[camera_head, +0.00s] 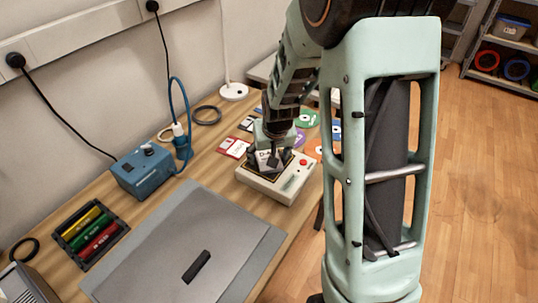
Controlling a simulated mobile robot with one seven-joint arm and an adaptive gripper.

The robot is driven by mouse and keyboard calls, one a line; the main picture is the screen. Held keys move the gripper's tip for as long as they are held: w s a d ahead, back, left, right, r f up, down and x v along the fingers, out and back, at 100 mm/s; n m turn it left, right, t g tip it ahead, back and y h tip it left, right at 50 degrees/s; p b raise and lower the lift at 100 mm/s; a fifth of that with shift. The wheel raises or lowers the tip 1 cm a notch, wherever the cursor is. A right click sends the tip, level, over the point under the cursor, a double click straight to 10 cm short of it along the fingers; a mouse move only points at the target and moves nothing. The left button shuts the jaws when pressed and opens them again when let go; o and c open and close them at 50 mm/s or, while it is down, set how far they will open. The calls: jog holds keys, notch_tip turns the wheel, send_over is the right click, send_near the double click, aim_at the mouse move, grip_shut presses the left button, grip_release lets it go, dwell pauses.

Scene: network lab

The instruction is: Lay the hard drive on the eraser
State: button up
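The eraser appears to be the beige box (284,188) with a red button, on the wooden bench. A small block with a white label (265,157), partly readable as "D-A", looks like the hard drive. It is at the top of the eraser, towards its left part. My gripper (270,158) points down over it, with dark fingers around or beside the block. The gripper and arm hide part of the block. I cannot tell whether the fingers press on it, or whether the block rests on the eraser or is held just above it.
Coloured disks and cards (233,147) lie behind the eraser. A blue box (145,171) with a cable stands at the left. A grey slab (170,240) with a black bar on it lies in front. A dark tray (112,236) holds coloured cartridges.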

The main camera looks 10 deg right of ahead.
jog(key=shift+r, duration=0.1)
jog(key=shift+r, duration=0.25)
jog(key=p+v, duration=0.1)
jog(key=v, duration=1)
jog(key=shift+s+r, duration=0.2)
jog(key=shift+r, duration=0.1)
